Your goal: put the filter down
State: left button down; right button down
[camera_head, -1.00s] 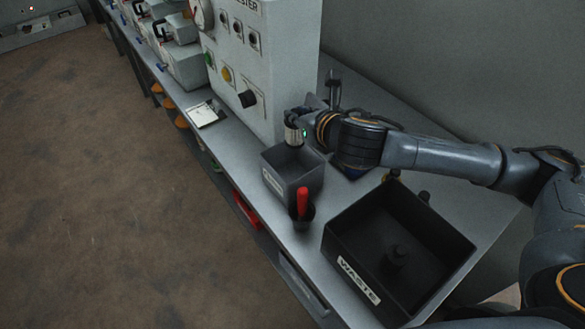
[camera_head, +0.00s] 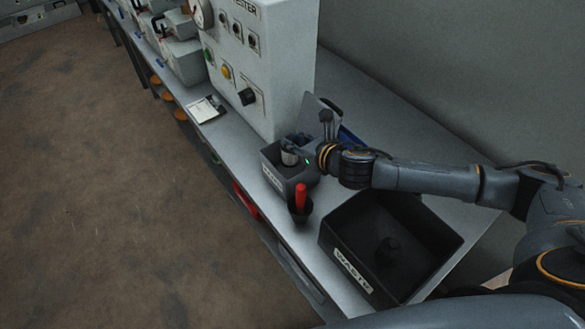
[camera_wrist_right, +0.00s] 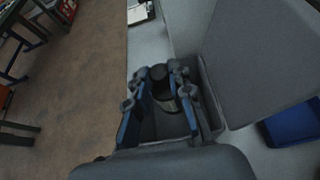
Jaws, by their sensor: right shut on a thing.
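My right gripper (camera_head: 299,147) is shut on the filter (camera_head: 289,157), a small dark and metallic cylinder. The filter is at the mouth of a small grey open box (camera_head: 292,186), partly inside its rim. In the right wrist view the dark filter (camera_wrist_right: 162,84) stands between the two fingers (camera_wrist_right: 159,98), with the grey box walls (camera_wrist_right: 208,92) around them. Whether the filter touches the box floor is hidden. My left gripper is not in view.
A cup (camera_head: 300,212) with a red-handled tool stands just in front of the grey box. A black bin marked WASTE (camera_head: 352,271) holds a dark round part. The grey tester (camera_head: 270,95) stands behind. A blue container (camera_wrist_right: 292,125) lies right of the box.

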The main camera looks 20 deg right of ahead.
aim_at(295, 160)
jog(key=shift+f, duration=3.6)
jog(key=shift+f, duration=0.15)
jog(key=c, duration=1.2)
grip_release()
jog(key=shift+r, duration=0.2)
jog(key=b+v, duration=0.1)
jog(key=v, duration=1.1)
jog(key=shift+b, duration=0.4)
